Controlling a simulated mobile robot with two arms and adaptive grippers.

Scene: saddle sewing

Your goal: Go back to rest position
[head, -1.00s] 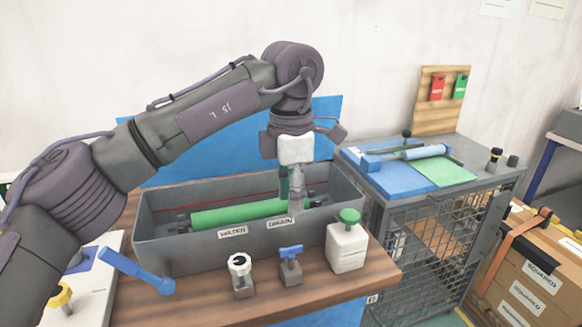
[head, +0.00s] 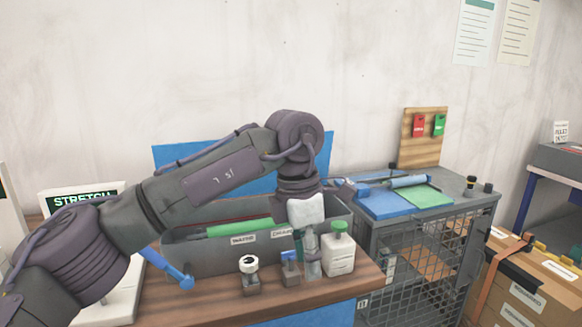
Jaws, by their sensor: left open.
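My left gripper (head: 307,262) is open and points down in the head view. It is in front of the grey trough (head: 205,261), between the blue-handled valve (head: 290,268) and the white bottle with a green cap (head: 340,250). Nothing shows between its fingers. I cannot tell whether it touches the valve or the bottle. A green roller (head: 232,228) lies in the trough, partly hidden by my left arm. My right gripper is not in view.
A white-topped knob (head: 249,273) and a blue lever (head: 167,269) are at the wooden bench's front. Right of the bench is a mesh cage (head: 428,262) with blue and green mats on top. Strapped boxes (head: 520,290) stand further right.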

